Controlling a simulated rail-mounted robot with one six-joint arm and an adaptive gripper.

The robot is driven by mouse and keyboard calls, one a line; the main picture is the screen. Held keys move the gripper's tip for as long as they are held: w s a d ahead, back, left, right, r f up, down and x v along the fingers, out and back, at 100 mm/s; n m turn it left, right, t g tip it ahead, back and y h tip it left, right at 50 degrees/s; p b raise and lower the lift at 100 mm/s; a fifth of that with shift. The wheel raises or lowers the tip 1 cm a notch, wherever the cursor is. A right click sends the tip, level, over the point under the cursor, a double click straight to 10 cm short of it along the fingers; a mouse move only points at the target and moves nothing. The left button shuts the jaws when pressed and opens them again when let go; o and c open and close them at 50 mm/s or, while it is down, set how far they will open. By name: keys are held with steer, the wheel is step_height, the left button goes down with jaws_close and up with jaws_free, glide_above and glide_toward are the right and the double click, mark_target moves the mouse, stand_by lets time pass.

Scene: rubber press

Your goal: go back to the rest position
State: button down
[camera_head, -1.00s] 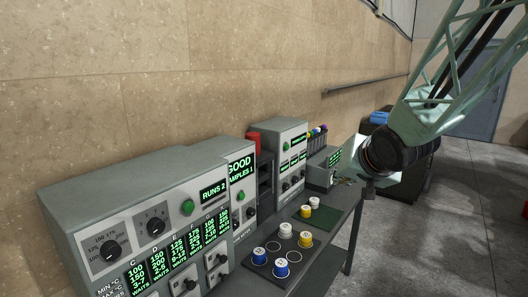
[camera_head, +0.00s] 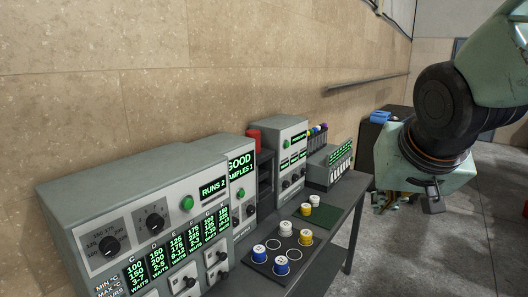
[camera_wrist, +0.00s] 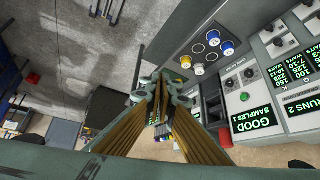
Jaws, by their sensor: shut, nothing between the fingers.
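My gripper (camera_head: 392,207) hangs at the right in the head view, to the right of the bench and clear of it. Its brass-coloured fingers also show in the wrist view (camera_wrist: 160,85), where they come together with nothing between them. Part of the gripper is hidden behind my wrist in the head view.
The bench (camera_head: 340,222) holds a black mat (camera_head: 262,268) with several blue, white and yellow pieces, and a green mat (camera_head: 322,215). Grey control boxes with green displays (camera_head: 130,205) line the wall. A dark cabinet (camera_head: 372,140) stands behind. Floor to the right is open.

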steer(key=s+a+f+n+g, duration=0.1)
steer(key=s+a, duration=0.1)
steer(key=s, duration=1.1)
steer(key=s+a+f+n+g+y+b, duration=0.1)
steer(key=s+a+g, duration=0.1)
steer(key=s, duration=1.1)
steer(key=shift+a, duration=0.35)
steer(key=shift+w, duration=0.1)
